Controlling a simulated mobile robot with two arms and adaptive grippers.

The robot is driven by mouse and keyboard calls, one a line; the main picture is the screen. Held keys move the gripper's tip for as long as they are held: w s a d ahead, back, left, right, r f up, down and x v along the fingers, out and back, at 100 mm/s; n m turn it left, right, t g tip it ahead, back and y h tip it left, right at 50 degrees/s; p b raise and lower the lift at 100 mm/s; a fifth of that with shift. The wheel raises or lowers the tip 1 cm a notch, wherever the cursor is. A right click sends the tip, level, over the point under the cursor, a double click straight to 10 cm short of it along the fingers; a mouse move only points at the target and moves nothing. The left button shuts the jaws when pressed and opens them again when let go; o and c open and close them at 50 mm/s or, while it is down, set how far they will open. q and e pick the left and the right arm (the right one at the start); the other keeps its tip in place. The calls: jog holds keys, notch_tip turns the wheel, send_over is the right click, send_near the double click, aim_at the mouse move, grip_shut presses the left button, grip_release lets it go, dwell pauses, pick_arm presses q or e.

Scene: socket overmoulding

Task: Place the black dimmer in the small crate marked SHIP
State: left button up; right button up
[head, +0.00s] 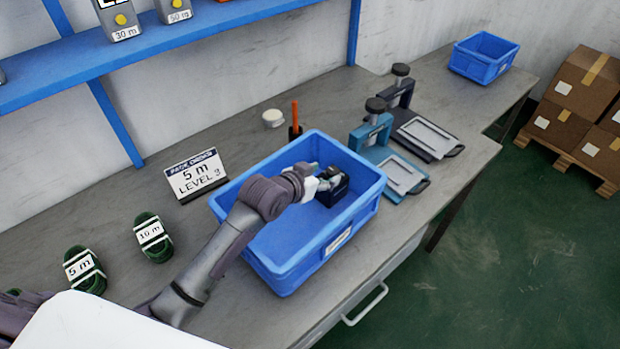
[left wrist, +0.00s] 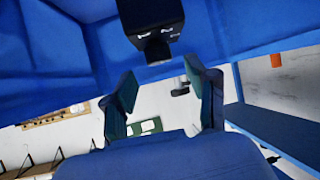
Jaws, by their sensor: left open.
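The black dimmer (head: 337,192) is a small dark box inside the large blue crate (head: 290,272), near its right wall. My left gripper (head: 322,180) reaches into that crate, close beside the dimmer, and partly covers it. In the left wrist view the two fingers (left wrist: 161,76) are apart with nothing between them, and the dimmer (left wrist: 150,16) is just beyond the tips. A smaller blue crate (head: 499,67) stands at the far right end of the bench; it has a pale label, too small to read. My right gripper is not in view.
A teal press (head: 379,150) and a dark press (head: 412,123) stand between the crates. An order sign (head: 195,172) reads 5 m, level 3. Green cable coils (head: 153,237) lie at left. A blue shelf (head: 160,50) crosses above. Cartons (head: 588,85) stand at right.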

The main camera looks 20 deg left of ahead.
pick_arm(q)
jog(key=v, duration=0.6)
jog(key=shift+s+r, duration=0.15)
jog(key=shift+s, duration=0.05)
